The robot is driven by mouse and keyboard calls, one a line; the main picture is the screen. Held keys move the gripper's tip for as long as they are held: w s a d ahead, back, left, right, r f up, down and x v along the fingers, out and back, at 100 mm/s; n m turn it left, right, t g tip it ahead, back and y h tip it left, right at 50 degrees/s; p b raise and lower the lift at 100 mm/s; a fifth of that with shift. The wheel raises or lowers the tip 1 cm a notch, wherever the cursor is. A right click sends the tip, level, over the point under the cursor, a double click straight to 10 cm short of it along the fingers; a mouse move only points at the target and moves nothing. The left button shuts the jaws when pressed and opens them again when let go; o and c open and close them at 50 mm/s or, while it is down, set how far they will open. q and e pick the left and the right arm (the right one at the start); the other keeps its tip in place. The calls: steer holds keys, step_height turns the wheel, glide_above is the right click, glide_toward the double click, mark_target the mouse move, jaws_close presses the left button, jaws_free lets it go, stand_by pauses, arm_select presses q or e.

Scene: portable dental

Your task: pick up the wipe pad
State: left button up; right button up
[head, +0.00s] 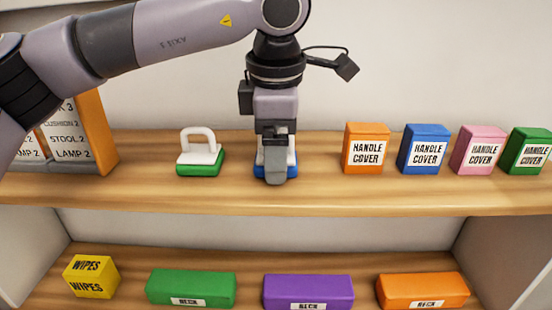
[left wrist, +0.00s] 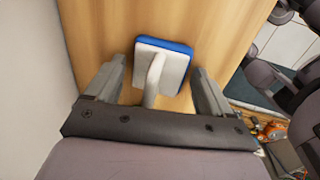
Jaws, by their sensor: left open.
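A wipe pad with a blue base (head: 258,172) and a white top with a raised handle stands on the upper shelf, mostly hidden behind my left gripper (head: 275,168) in the head view. In the left wrist view the pad's blue edge (left wrist: 166,43) and white handle (left wrist: 154,78) show. My left gripper is open, with its fingers on either side of the handle and gaps visible on both sides. A similar pad with a green base (head: 200,169) and white loop handle stands to the left. My right gripper is not in view.
Orange (head: 366,148), blue (head: 424,148), pink (head: 478,149) and green (head: 527,151) handle cover boxes stand to the right. A labelled orange-sided organizer (head: 97,130) is at left. The lower shelf holds a yellow wipes box (head: 91,276) and several neck boxes. The wall is close behind.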

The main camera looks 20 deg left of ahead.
arm_select(q)
steer(key=shift+f, duration=0.1)
steer(key=shift+c, duration=0.6)
steer(key=c, duration=0.7)
step_height(320, 180, up, 20)
steer(key=p, duration=0.4)
steer(key=shift+p, duration=0.4)
steer(key=shift+o, duration=1.3)
steer(key=shift+c, duration=0.8)
